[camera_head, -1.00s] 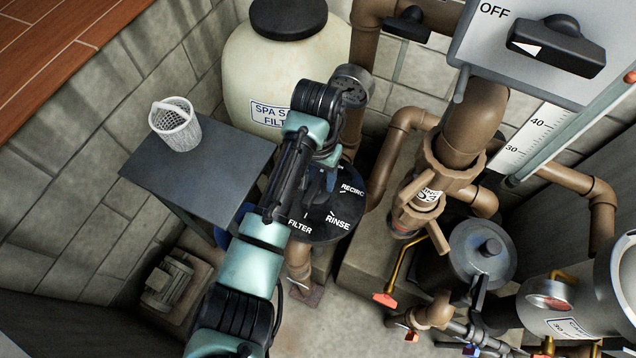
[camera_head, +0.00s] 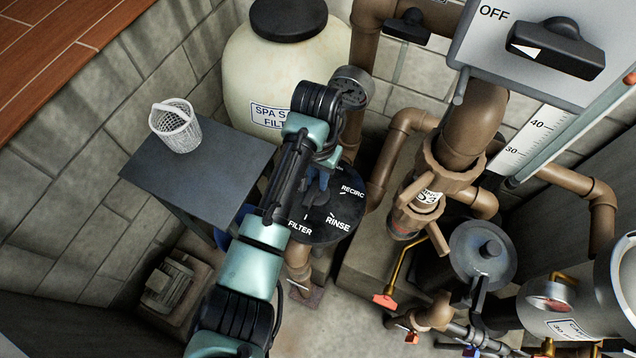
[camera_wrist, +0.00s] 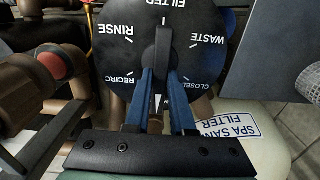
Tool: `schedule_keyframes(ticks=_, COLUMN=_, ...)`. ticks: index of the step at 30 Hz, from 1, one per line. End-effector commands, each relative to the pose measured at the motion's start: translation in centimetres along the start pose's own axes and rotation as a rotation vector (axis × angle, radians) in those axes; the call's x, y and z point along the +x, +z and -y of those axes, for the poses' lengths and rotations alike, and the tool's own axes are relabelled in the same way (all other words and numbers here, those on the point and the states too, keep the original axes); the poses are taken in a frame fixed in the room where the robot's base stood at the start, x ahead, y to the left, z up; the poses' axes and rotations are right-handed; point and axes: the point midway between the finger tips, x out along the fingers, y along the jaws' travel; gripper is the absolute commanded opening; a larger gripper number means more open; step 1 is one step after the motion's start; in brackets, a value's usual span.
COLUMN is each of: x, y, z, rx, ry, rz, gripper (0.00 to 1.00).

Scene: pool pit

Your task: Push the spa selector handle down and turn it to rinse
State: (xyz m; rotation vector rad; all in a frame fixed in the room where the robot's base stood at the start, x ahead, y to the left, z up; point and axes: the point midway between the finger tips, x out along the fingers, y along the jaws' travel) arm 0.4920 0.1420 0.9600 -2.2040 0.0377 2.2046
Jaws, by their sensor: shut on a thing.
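The spa selector is a round black dial (camera_head: 322,222) with white labels, beside the cream spa sand filter tank (camera_head: 268,75). In the wrist view the dial (camera_wrist: 120,62) shows FILTER, WASTE, CLOSED, RECIRC and RINSE. The black selector handle (camera_wrist: 162,48) lies in line with FILTER at the picture's top, above a white mark at the lower side. My gripper (camera_wrist: 166,75) has its blue fingers shut on the handle from both sides. In the head view my gripper (camera_head: 318,182) is over the dial, mostly hidden by my arm. Whether the handle is pressed down cannot be told.
A dark table (camera_head: 200,165) with a white basket (camera_head: 176,127) stands left of my arm. Brown pipes and a valve (camera_head: 425,195) stand close on the right. A grey box with an OFF switch (camera_head: 553,45) is at upper right.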

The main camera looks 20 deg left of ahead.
Motion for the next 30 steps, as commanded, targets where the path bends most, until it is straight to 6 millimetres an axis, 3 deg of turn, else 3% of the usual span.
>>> schedule_keyframes(ticks=21, x=1.0, y=0.0, z=0.0, rx=0.013, ry=0.0, rz=0.0, gripper=0.0)
schedule_keyframes(ticks=30, x=0.9, y=0.1, z=0.0, rx=0.362, ry=0.0, rz=0.002, gripper=0.0)
